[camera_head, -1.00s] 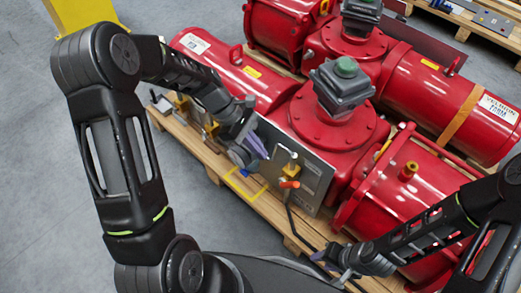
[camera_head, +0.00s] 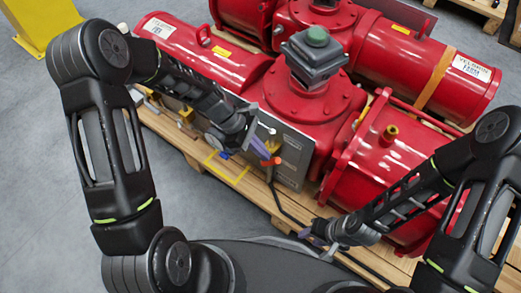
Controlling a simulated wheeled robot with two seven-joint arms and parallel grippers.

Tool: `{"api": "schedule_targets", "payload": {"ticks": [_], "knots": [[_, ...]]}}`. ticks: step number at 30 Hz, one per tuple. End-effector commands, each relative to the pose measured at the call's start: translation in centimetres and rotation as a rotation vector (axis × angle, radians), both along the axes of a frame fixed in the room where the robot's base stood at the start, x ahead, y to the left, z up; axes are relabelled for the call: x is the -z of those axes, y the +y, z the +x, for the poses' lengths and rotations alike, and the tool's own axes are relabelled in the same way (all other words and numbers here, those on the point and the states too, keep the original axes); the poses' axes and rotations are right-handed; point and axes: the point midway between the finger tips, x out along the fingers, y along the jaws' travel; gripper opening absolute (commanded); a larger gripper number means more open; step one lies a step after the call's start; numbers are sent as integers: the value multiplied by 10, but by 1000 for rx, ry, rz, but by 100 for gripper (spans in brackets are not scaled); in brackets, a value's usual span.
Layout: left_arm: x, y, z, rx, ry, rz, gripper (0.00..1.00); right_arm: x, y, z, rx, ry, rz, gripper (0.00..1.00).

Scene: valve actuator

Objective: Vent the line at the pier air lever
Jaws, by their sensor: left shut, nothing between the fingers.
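An orange-red lever handle (camera_head: 271,162) sits on a small brass-coloured valve (camera_head: 273,143) at the front of a grey panel (camera_head: 296,158) on the red actuator. A black hose runs down from it. My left gripper (camera_head: 263,148) has purple fingers and is shut and empty, just left of the valve and handle. I cannot tell whether it touches them. My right gripper (camera_head: 308,233) is low over the pallet edge, near the black hose and apart from the lever. Its fingers are too small to tell whether they are open.
Red actuator cylinders (camera_head: 222,65) fill the wooden pallet (camera_head: 268,200). Other small valve fittings (camera_head: 186,116) are further left. Grey floor (camera_head: 190,200) is clear in front.

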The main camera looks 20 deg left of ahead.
Motion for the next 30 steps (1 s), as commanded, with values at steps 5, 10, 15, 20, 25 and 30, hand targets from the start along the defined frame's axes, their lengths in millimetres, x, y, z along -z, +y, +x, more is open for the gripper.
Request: {"api": "schedule_targets", "payload": {"ticks": [5, 10, 15, 20, 25, 30], "knots": [[-1, 0, 0, 1, -1, 3, 0, -1, 0, 0, 0, 0, 0, 36], [-2, -3, -2, 2, -11, 27, 0, -7, 0, 0, 0, 0, 0, 36], [-2, -10, -5, 5, -32, 85, 0, -18, 0, 0, -1, 0, 0, 36], [0, -20, -9, 10, -69, 176, 0, -32, 0, 0, -3, -1, 0, 36], [9, -30, -13, 2, -89, 231, 0, -40, 0, 0, -4, -1, 0, 36], [20, -43, -18, 2, -88, 229, 0, -40, 0, 0, -4, -1, 0, 36]]}}
